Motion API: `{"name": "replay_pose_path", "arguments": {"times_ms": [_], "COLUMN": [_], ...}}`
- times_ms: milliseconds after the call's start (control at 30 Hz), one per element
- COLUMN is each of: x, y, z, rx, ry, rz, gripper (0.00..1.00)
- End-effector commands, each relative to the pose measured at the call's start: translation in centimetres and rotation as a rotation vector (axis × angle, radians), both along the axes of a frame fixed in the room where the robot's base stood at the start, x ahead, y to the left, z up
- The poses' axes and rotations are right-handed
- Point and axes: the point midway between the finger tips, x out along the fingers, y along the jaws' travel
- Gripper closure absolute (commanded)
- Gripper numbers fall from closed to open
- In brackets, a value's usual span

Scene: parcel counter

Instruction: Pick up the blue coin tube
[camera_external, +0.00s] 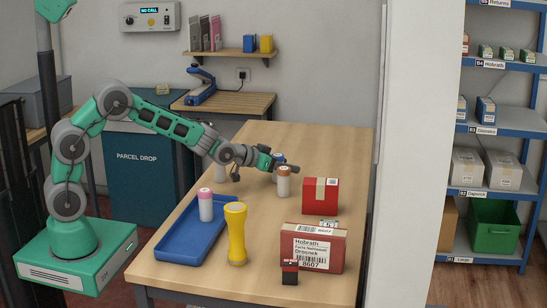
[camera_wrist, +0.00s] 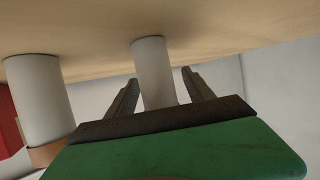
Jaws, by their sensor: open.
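In the wrist view, a white tube (camera_wrist: 152,62) stands on the table between and beyond the fingers of my open gripper (camera_wrist: 160,92). Its lower-picture end is hidden by the gripper, so its cap colour does not show there. I cannot tell whether the fingers touch it. A brown-capped white tube (camera_external: 283,183) stands close by on the near side; it also shows at left in the wrist view (camera_wrist: 37,98).
A red parcel (camera_external: 320,195) stands right of the tubes. A blue tray (camera_external: 178,246) with a pink-capped tube (camera_external: 205,207), a yellow torch (camera_external: 236,235), a labelled red box (camera_external: 318,246) and a small red-black item (camera_external: 290,273) are nearer. The far tabletop is clear.

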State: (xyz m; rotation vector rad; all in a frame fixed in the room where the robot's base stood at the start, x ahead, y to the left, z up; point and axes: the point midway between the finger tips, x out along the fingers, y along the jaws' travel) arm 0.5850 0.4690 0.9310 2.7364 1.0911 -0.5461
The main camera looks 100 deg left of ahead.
Motion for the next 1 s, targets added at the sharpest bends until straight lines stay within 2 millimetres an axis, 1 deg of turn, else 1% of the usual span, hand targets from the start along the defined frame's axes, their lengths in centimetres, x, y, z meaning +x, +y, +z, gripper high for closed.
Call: {"name": "replay_pose_path", "arguments": {"times_ms": [167,900,1000], "x": [0.04,0.02,0.03], "y": [0.03,-0.02,-0.03], "z": [0.04,0.03,0.03], "rx": [0.001,0.0,0.0], "ry": [-0.001,0.0,0.0], "rz": [0.0,-0.001,-0.001], "gripper": [0.39,0.99,1.0]}}
